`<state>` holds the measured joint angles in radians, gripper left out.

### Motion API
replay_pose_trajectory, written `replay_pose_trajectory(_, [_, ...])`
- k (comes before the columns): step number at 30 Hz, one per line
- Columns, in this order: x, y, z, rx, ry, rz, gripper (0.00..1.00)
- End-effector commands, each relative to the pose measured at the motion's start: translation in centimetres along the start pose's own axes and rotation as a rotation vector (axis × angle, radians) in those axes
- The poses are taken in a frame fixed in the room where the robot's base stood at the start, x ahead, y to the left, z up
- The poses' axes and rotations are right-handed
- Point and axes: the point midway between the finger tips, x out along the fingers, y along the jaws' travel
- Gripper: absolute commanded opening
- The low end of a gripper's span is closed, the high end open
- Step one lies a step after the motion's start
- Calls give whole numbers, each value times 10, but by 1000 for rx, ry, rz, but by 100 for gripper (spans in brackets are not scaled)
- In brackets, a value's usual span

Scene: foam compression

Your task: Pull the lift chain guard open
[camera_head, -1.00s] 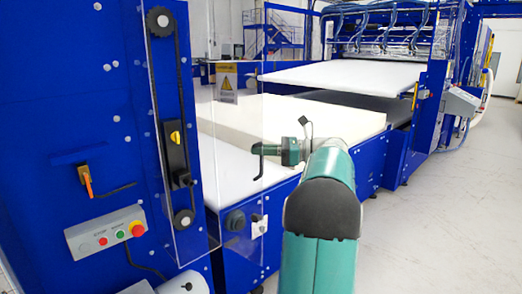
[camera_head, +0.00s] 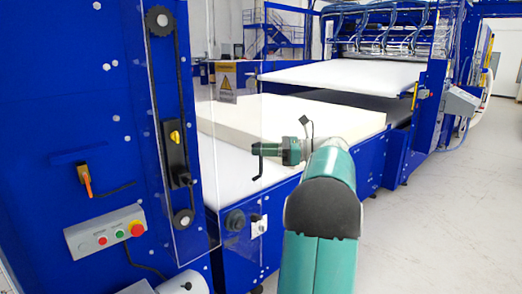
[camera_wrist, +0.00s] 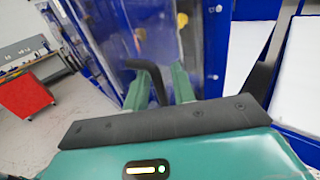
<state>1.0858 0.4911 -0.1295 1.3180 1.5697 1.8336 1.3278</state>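The chain guard is a clear panel (camera_head: 235,125) with a yellow warning sign (camera_head: 227,82), standing by the lift chain (camera_head: 180,90) on the blue machine frame. I cannot tell how far it stands open. Its black hooked handle (camera_head: 257,177) is at the panel's outer edge and also shows in the wrist view (camera_wrist: 152,72). My gripper (camera_head: 262,151) is at the handle, reaching in from the right. In the wrist view the two green fingers of my gripper (camera_wrist: 160,88) stand either side of the handle. Whether they press on it is not clear.
A control box (camera_head: 105,232) with a red stop button and an orange-handled switch (camera_head: 86,180) are at left. A foam block (camera_head: 290,115) lies on the white conveyor bed behind my gripper. Open floor (camera_head: 435,215) lies to the right. A red cabinet (camera_wrist: 25,95) shows in the wrist view.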

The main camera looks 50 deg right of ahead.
Motion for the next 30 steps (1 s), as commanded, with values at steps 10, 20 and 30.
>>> replay_pose_trajectory(10, [-65,-1,-1,0,0,-5,26])
replay_pose_trajectory(20, [-124,0,0,0,1,-3,26])
replay_pose_trajectory(30, [-134,0,0,0,0,-1,26])
